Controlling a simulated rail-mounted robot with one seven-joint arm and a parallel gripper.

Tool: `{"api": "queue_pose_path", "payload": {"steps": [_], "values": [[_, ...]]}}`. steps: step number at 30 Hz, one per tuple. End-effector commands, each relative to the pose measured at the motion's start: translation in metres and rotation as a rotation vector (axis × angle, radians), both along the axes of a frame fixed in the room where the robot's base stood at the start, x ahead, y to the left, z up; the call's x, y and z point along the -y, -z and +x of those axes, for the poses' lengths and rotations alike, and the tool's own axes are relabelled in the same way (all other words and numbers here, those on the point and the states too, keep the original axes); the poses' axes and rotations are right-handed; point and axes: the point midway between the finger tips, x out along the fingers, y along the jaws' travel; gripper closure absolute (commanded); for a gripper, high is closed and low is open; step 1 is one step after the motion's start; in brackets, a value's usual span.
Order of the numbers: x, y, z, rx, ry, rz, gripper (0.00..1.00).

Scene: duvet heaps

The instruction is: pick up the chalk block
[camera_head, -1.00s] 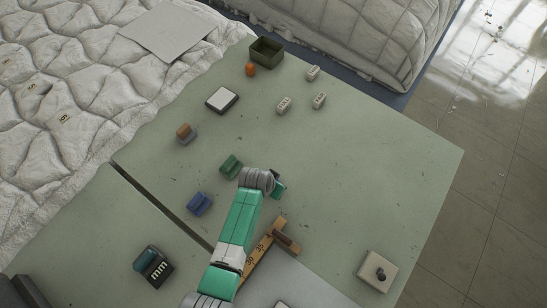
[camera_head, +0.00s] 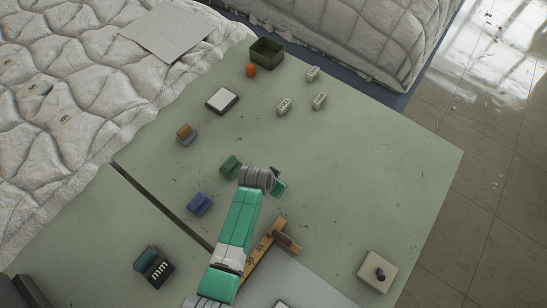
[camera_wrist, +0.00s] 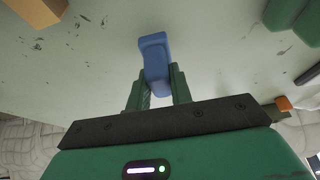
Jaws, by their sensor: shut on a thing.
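My gripper (camera_wrist: 158,88) is shut on a small blue block (camera_wrist: 154,52) in the wrist view. The block is smooth with rounded edges and sticks out beyond the fingertips. It may be the chalk block; no label shows. In the head view my gripper (camera_head: 279,186) is over the middle of the green table (camera_head: 370,150), and my wrist hides the held block. I cannot tell whether the block touches the table.
A green block (camera_head: 230,167) and a blue block (camera_head: 199,204) lie left of my arm. A wooden piece (camera_head: 284,238) lies near, below my gripper. Several pale blocks, a framed white pad (camera_head: 222,99) and an olive box (camera_head: 266,53) stand farther back. The table's right side is mostly clear.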

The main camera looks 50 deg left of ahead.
Motion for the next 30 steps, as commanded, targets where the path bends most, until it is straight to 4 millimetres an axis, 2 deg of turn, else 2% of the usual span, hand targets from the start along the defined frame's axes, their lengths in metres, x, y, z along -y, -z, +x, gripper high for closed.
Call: {"api": "queue_pose_path", "payload": {"steps": [2, 5, 15, 19, 24, 30], "values": [[0.0, -0.015, 0.001, 0.003, 0.001, 0.002, 1.0], [0.008, -0.016, -0.019, -0.001, -0.002, -0.002, 1.0], [0.04, -0.024, -0.103, -0.002, -0.002, -0.001, 1.0], [0.049, -0.027, -0.129, -0.002, -0.001, 0.0, 1.0], [0.056, -0.028, -0.146, 0.0, 0.0, 0.0, 1.0], [0.057, -0.029, -0.15, 0.001, 0.0, 0.0, 1.0]]}}
